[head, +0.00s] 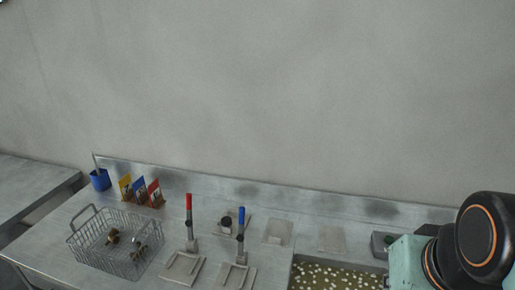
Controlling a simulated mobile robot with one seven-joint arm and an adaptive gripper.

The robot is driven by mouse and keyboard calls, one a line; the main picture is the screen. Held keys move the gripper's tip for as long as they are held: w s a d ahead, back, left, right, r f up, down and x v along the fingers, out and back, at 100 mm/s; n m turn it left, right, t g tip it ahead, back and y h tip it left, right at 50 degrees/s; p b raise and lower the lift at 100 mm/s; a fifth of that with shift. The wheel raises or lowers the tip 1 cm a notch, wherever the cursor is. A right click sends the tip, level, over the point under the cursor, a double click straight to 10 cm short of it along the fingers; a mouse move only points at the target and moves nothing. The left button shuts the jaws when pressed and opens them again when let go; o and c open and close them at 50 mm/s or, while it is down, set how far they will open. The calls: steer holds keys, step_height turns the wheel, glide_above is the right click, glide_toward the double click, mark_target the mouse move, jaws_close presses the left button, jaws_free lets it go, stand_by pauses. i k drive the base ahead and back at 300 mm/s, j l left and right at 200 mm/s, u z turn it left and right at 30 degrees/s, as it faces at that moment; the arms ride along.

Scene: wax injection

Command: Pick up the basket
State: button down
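The basket (88,254) is a grey wire mesh basket at the lower left of the head view, standing on the metal worktop. It has raised wire handles at its ends and holds a few small brass-coloured and grey parts. My gripper is not in view. Only links of my teal and black arm show at the lower right, well to the right of the basket.
A blue cup (100,180) and yellow, blue and red cards (139,188) stand behind the basket. Red-handled (190,222) and blue-handled (240,228) clamps stand to its right. A sink-like bin of pale pellets (338,277) lies farther right. A wall rises behind.

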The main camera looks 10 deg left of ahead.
mark_target(152, 220)
steer(key=u, duration=2)
